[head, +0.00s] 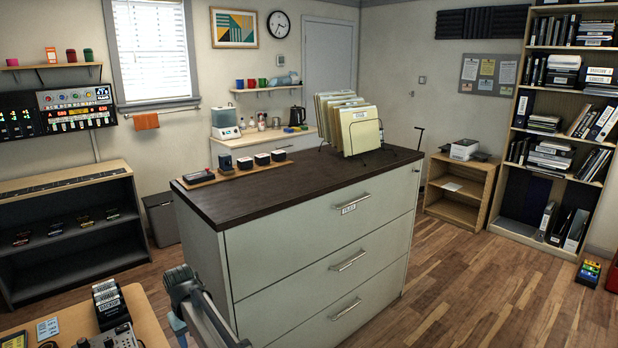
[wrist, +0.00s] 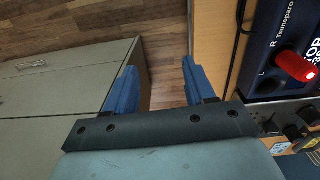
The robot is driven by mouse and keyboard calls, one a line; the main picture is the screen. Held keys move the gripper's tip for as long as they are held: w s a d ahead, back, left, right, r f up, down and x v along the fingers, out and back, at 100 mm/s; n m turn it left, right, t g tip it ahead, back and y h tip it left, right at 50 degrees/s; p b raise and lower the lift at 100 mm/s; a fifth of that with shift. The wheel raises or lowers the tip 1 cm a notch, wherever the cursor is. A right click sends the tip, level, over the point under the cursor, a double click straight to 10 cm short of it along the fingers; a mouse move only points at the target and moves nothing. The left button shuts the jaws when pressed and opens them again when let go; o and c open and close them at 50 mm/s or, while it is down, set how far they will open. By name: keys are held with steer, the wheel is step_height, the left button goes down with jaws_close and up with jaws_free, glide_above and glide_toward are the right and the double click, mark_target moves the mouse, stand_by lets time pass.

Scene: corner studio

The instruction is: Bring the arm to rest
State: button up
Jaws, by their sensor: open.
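My gripper (wrist: 158,78) shows in the wrist view with its two blue fingers apart and nothing between them. Wood floor lies behind the gap. In the head view, part of my arm (head: 190,293) shows low, in front of the near left end of the filing cabinet (head: 320,240). The fingertips cannot be made out clearly there. The cabinet also shows to the left of the fingers in the wrist view (wrist: 50,95).
A desk (head: 145,305) with gear stands at the lower left; its edge (wrist: 205,30) is close to the right finger. A blue device (wrist: 275,60) with a red plug or knob sits on it. Open floor (head: 480,290) lies right of the cabinet. A file rack (head: 362,135) stands on the cabinet.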

steer(key=w+d+f+m, duration=0.15)
steer(key=d+f, duration=0.25)
steer(key=d, duration=0.6)
steer(key=w+d+f+m, duration=0.15)
steer(key=d+f, duration=0.25)
steer(key=d, duration=0.5)
steer(key=w+d+f+m, duration=0.15)
steer(key=d+f, duration=0.25)
steer(key=d, duration=0.6)
steer(key=s+d+f+m, duration=0.2)
steer(key=s+d, duration=0.2)
steer(key=d, duration=0.4)
steer(key=s+d+f+m, duration=0.1)
steer(key=s+d+f, duration=0.2)
steer(key=d, duration=0.6)
steer(key=s+d+f+m, duration=0.2)
steer(key=s+d, duration=0.2)
steer(key=d, duration=0.4)
steer(key=s+f+g, duration=0.3)
steer(key=s+f, duration=0.7)
steer(key=s, duration=0.4)
steer(key=s+f+g, duration=0.4)
steer(key=s+f, duration=0.6)
steer(key=s, duration=0.5)
steer(key=shift+s+f, duration=0.25)
steer(key=shift+f, duration=0.1)
